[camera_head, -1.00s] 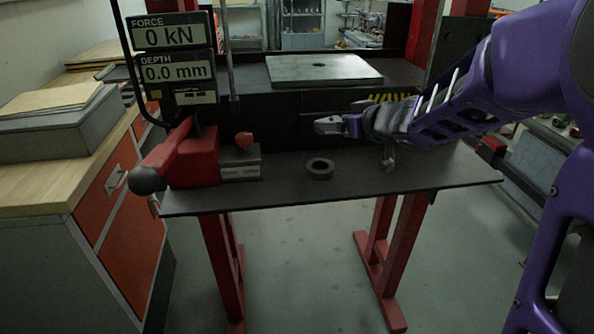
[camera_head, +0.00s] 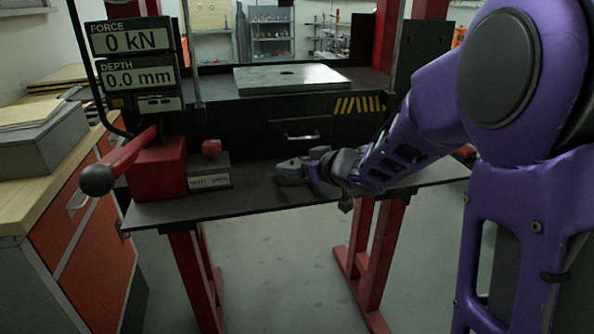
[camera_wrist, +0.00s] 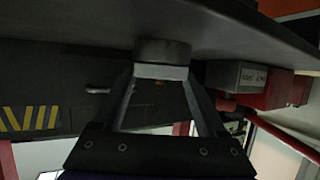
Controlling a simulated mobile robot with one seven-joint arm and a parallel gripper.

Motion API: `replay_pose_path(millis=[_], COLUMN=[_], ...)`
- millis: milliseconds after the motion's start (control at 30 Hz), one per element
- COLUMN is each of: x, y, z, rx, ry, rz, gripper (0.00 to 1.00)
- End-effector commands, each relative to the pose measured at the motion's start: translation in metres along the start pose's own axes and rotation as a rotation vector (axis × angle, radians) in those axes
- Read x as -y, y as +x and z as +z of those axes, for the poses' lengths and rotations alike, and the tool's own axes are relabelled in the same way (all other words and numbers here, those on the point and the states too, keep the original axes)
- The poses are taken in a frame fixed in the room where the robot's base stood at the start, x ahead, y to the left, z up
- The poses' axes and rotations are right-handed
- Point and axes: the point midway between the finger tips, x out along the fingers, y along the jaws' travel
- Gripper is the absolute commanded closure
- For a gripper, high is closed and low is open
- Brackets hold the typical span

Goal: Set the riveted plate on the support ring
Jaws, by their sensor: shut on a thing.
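My gripper (camera_wrist: 162,74) is shut on the riveted plate, a small light grey piece (camera_wrist: 162,72) between its fingertips. In the head view the gripper (camera_head: 300,170) reaches in from the right, low over the dark shelf. In the wrist view the shelf shows at the top, as if upside down. There the dark round support ring (camera_wrist: 162,50) sits on the shelf, directly against or very close to the plate's face, and the two look lined up. I cannot tell whether they touch. Rivets are too small to make out.
A labelled grey block (camera_head: 208,180) and a red press pump (camera_head: 158,168) with a lever stand left of the gripper. A thick metal plate (camera_head: 292,78) lies on the press bed behind. The shelf's front strip (camera_head: 250,205) is clear.

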Motion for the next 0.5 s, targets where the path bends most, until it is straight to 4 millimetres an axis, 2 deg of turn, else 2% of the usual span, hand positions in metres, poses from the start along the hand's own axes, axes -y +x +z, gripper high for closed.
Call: replay_pose_path(millis=[300, 333, 467, 500], x=[-0.0001, -0.0001, -0.0001, -0.0001], y=[0.0008, 0.0010, 0.0008, 0.0008], z=[0.0015, 0.0022, 0.0017, 0.0017], rx=[-0.001, 0.000, 0.000, 0.000], ry=[0.000, 0.000, 0.000, 0.000], rz=[0.000, 0.000, 0.000, 0.000], gripper=[0.89, 0.24, 0.01, 0.00])
